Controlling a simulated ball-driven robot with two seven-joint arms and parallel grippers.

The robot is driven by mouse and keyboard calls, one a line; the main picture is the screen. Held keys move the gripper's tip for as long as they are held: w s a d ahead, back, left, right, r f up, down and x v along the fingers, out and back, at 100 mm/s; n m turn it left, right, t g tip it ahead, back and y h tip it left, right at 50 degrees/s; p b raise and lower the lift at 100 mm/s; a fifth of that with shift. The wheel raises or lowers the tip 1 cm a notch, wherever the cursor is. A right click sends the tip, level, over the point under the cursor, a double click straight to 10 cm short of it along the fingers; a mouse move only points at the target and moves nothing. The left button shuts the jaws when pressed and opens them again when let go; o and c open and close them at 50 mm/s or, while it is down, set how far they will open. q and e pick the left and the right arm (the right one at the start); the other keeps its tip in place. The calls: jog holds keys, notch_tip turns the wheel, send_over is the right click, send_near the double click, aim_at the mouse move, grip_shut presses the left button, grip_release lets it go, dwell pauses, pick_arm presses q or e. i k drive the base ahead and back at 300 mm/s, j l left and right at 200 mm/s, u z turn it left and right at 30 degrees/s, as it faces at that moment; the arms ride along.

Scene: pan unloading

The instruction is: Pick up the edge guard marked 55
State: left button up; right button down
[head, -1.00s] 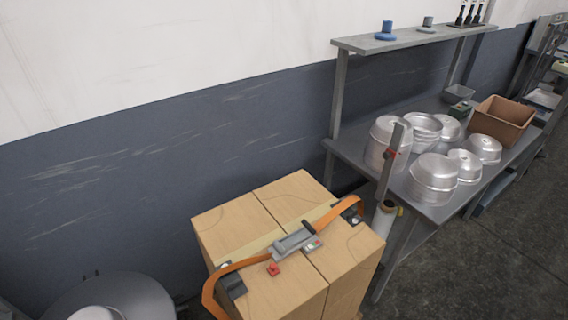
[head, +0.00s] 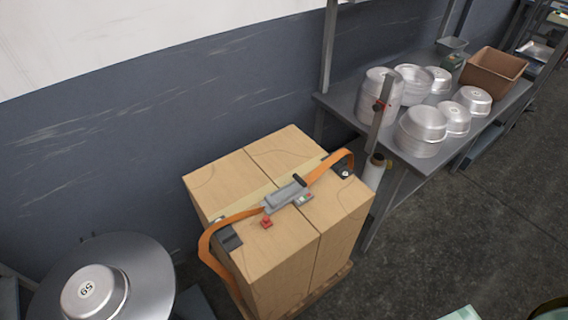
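Two dark edge guards sit under an orange strap on a stack of cardboard boxes (head: 216,178). One edge guard (head: 231,239) is at the near left edge of the box top. The other edge guard (head: 340,168) is at the right edge. Each has a small pale spot on or beside it, but I cannot read any number, so I cannot tell which is marked 55. The orange strap (head: 240,216) runs through a grey tensioner (head: 286,193) on top and bulges loosely at the left. Neither of my grippers is in view.
A red clip-like piece (head: 266,223) lies near the strap. A round grey table (head: 148,277) at lower left bears a metal pan (head: 94,291). A workbench (head: 345,104) at right holds several pans and a brown bin (head: 494,73). The floor at right is mostly clear.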

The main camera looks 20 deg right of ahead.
aim_at(342, 169)
jog(key=l, duration=0.55)
jog(key=i+l+z, duration=0.15)
jog(key=l, duration=1)
jog(key=i+l+z, duration=0.15)
jog(key=l, duration=0.4)
